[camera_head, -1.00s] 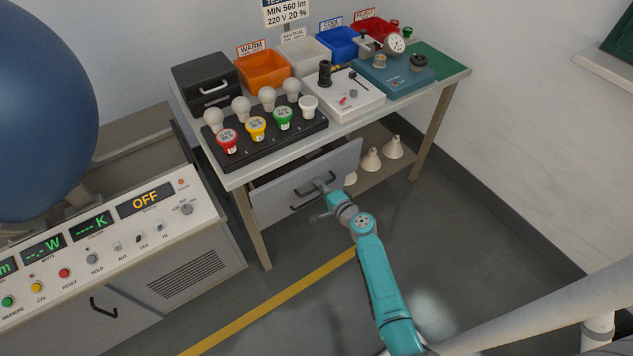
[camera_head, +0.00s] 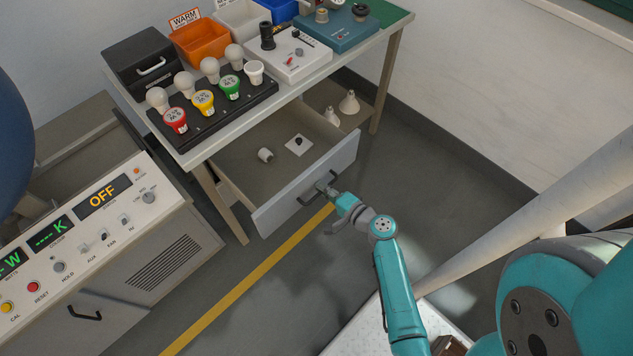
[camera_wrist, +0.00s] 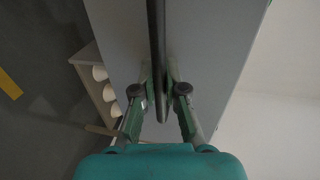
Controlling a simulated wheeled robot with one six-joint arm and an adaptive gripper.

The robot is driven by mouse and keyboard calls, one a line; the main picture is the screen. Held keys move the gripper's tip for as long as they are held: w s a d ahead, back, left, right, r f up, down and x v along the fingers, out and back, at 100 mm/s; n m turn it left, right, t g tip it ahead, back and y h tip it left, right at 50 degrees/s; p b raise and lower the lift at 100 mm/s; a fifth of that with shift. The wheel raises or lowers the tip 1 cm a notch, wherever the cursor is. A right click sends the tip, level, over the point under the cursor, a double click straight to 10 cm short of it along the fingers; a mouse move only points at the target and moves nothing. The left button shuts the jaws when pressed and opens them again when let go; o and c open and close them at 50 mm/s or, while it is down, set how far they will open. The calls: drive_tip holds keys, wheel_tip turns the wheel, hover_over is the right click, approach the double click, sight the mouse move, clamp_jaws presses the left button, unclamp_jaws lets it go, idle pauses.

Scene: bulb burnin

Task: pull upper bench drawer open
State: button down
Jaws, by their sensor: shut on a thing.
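The upper bench drawer (camera_head: 308,183) is pulled well out from under the workbench in the head view. Its grey front stands clear of the bench, and its inside shows a small white cylinder (camera_head: 265,155) and a small white plate with a dark knob (camera_head: 299,145). My gripper (camera_head: 327,189) is shut on the drawer's dark bar handle (camera_head: 309,196) at the front. In the wrist view the handle (camera_wrist: 156,40) runs between my gripper's fingers (camera_wrist: 163,100), with the grey drawer front (camera_wrist: 210,50) behind it. The exact finger contact is partly hidden.
The bench top (camera_head: 318,77) holds a black bulb rack (camera_head: 215,112), a black box (camera_head: 146,62), bins and instruments. A control console (camera_head: 90,245) stands at the left. White cones (camera_head: 349,103) sit on the lower shelf. Floor in front of the drawer is clear.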

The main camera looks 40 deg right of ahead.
drive_tip(key=shift+s, duration=0.2)
drive_tip(key=c, duration=1.5)
unclamp_jaws()
drive_tip(key=v, duration=1.1)
drive_tip(key=shift+s, duration=0.4)
